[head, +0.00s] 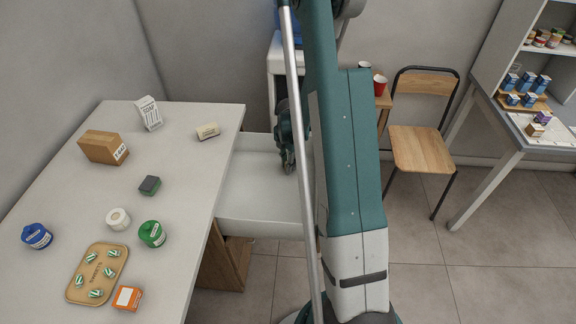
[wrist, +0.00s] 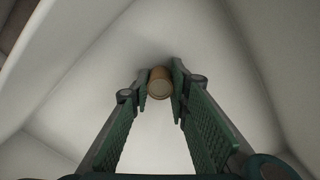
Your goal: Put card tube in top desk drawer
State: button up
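In the wrist view, the card tube (wrist: 159,84), a small brown cylinder with a round end facing the camera, sits between the tips of my gripper (wrist: 160,82). The finger pads lie against both its sides, so the gripper appears shut on it. Pale drawer walls and floor surround it. In the head view, the open white desk drawer (head: 262,208) sticks out from the desk's right side. My gripper (head: 288,165) points down at the drawer, partly behind my arm. The tube is hidden there. How far the tube is above the drawer floor cannot be told.
The desk top (head: 190,235) holds a brown box (head: 101,146), a white carton (head: 149,112), jars, a sponge and a tray (head: 82,285). A chair (head: 422,148) and a shelved counter (head: 540,128) stand right. No other objects show inside the drawer.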

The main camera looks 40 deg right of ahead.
jog(key=shift+f, duration=0.2)
jog(key=o, duration=0.7)
jog(key=shift+c, duration=0.2)
jog(key=shift+r, duration=0.3)
notch_tip(320, 180, up, 12)
jog(key=p, duration=0.2)
jog(key=shift+p, duration=0.35)
